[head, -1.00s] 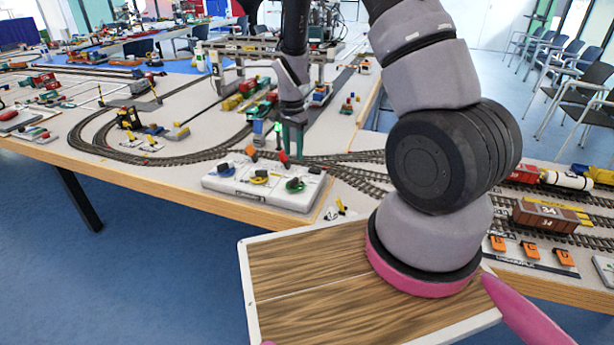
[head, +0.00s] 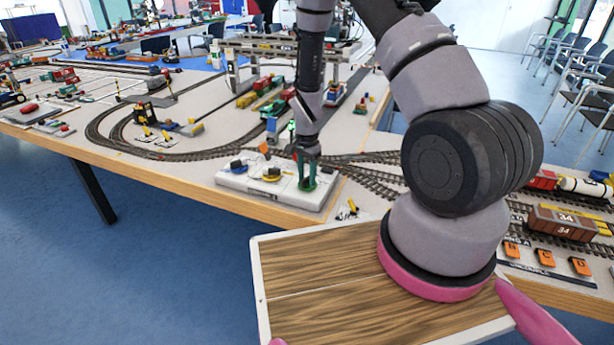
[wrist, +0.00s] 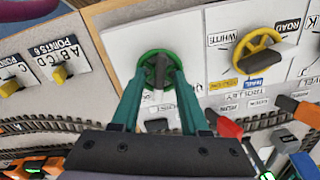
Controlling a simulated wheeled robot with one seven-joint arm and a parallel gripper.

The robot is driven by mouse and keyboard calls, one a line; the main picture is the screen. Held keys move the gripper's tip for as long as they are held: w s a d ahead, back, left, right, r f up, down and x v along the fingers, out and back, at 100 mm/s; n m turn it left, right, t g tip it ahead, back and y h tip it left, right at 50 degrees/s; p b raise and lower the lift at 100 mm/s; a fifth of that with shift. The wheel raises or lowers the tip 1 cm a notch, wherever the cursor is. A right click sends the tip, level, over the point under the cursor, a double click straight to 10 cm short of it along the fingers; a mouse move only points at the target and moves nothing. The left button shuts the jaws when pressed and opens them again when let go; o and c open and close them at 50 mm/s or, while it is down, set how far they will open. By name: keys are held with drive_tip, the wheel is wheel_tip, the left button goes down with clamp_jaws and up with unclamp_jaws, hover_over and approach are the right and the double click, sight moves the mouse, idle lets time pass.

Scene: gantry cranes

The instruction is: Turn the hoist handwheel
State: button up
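A green handwheel (wrist: 159,58) with a dark grey handle sits on the white control panel (wrist: 118,40). Its own label is partly hidden, so I cannot read its name. My gripper (wrist: 160,84) is open, with its two teal fingers on either side of this wheel and the handle between them. I cannot tell whether the fingertips touch the rim. In the head view my gripper (head: 307,180) is low over the right end of the panel and largely covers the green wheel. A yellow handwheel (wrist: 257,50) is to the right in the wrist view.
Red (wrist: 224,124) and orange (wrist: 301,110) levers stand near the panel's edge, close to my fingers. Railway track (wrist: 40,125) runs alongside. A wood-topped tray (head: 315,310) lies in front of the table. The gantry crane (head: 280,45) stands behind.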

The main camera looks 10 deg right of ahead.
clamp_jaws()
drive_tip(key=shift+n, duration=0.4)
drive_tip(key=n, duration=0.2)
drive_tip(key=shift+d+n, duration=0.1)
drive_tip(key=shift+n, duration=0.3)
drive_tip(key=n, duration=0.3)
drive_tip(key=shift+n, duration=0.3)
drive_tip(key=n, duration=0.6)
drive_tip(key=shift+n, duration=0.3)
drive_tip(key=shift+o, duration=0.6)
unclamp_jaws()
